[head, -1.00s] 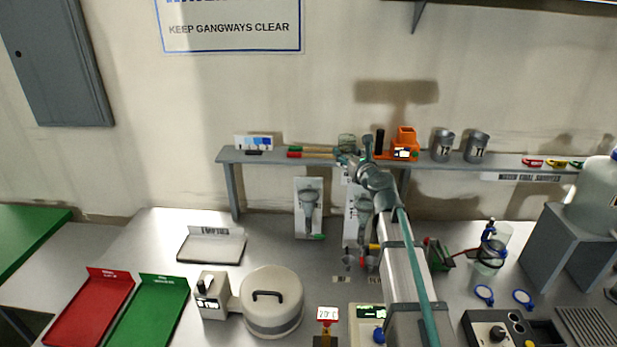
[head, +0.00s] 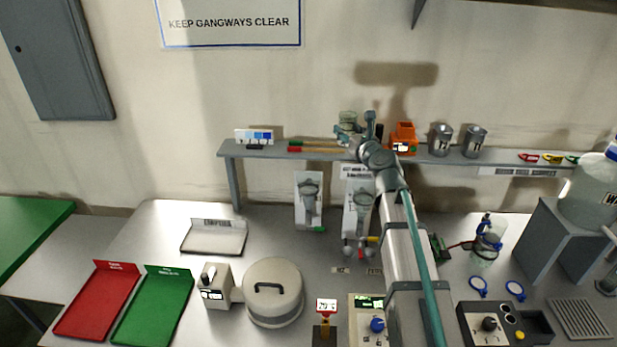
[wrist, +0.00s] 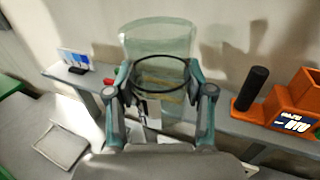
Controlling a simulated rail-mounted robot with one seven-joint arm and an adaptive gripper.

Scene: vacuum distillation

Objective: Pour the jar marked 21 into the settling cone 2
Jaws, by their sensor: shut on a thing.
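A clear glass jar (wrist: 158,42) with a dark ring is held between the fingers of my gripper (wrist: 158,78) in the wrist view. In the head view the jar (head: 347,118) is above the wall shelf's level, and my gripper (head: 356,133) is beside it, partly hidden by my arm. The jar looks about upright; its marking and contents cannot be made out. Two settling cones hang on white boards below the shelf: a left cone (head: 309,188) and a right cone (head: 363,200), the right one close to my arm. Their numbers are not readable.
The shelf (head: 265,153) carries a colour card (head: 254,137), red and green-ended rods, an orange device (head: 403,138) and two metal cups (head: 440,139). A dark cylinder (wrist: 251,88) stands beside the orange device. A round lidded pot (head: 273,290) stands on the bench below.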

